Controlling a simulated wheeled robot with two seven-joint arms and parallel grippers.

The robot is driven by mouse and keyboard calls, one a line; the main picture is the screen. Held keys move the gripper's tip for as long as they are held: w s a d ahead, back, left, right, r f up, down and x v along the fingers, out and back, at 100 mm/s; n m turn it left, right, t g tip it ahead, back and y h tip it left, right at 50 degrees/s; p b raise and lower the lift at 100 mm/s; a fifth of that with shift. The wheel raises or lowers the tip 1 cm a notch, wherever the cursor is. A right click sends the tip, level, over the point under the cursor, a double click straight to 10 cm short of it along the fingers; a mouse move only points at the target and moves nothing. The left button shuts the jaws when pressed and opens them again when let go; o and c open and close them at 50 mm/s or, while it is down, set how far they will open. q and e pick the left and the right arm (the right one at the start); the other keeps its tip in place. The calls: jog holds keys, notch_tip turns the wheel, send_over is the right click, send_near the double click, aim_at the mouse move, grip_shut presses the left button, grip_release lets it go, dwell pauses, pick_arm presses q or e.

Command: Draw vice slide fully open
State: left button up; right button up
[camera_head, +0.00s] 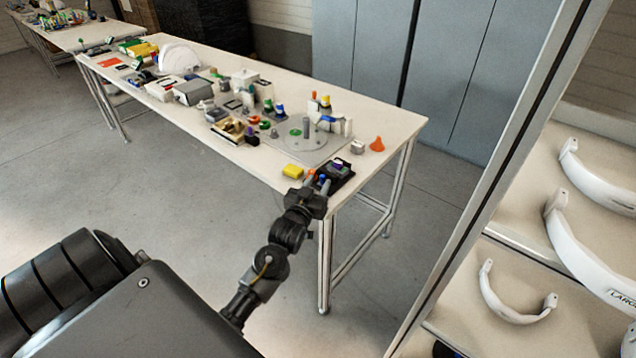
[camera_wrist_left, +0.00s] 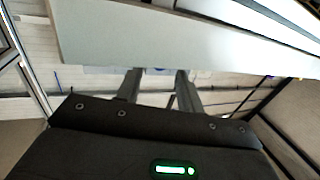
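A small dark block-like fixture with a purple part (camera_head: 338,168), which looks like the vice, sits at the near right corner of the long white table. Its slide cannot be made out at this size. My left gripper (camera_head: 318,182) is at the table's near edge, just in front of and left of this fixture, and partly covers it. In the left wrist view the two fingers (camera_wrist_left: 159,75) stand apart with a clear gap and nothing held between them. Whether a finger touches the fixture cannot be told. My right gripper is not in view.
Grey cabinets (camera_head: 460,70) stand behind. The floor at left is clear.

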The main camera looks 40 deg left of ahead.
pick_arm(q)
jog(key=v, duration=0.9)
jog(key=shift+s+b, duration=0.3)
jog(key=shift+b, duration=0.1)
jog(key=shift+d, duration=0.1)
jog(key=s+d+f+m+g+h, duration=0.35)
jog(key=s+d+f+g, duration=0.25)
jog(key=s+d+f, duration=0.25)
jog(key=s+d+f+g, duration=0.1)
jog(key=s+d+g, duration=0.15)
jog(key=s, duration=0.25)
jog(key=s+d+f+m+g+h, duration=0.1)
jog(key=s+f+g, duration=0.15)
jog(key=s, duration=0.25)
jog(key=s+d+f+g, duration=0.1)
jog(key=s+g, duration=0.2)
jog(key=s, duration=0.2)
notch_tip(320, 180, down, 27)
jog(key=s+g, duration=0.1)
jog(key=s, duration=0.2)
jog(key=s+a+f+m+g, duration=0.1)
jog(key=s+a+f, duration=0.3)
jog(key=s+f, duration=1)
jog(key=shift+s+a+p, duration=0.2)
jog(key=shift+s+p, duration=0.1)
jog(key=shift+s, duration=0.4)
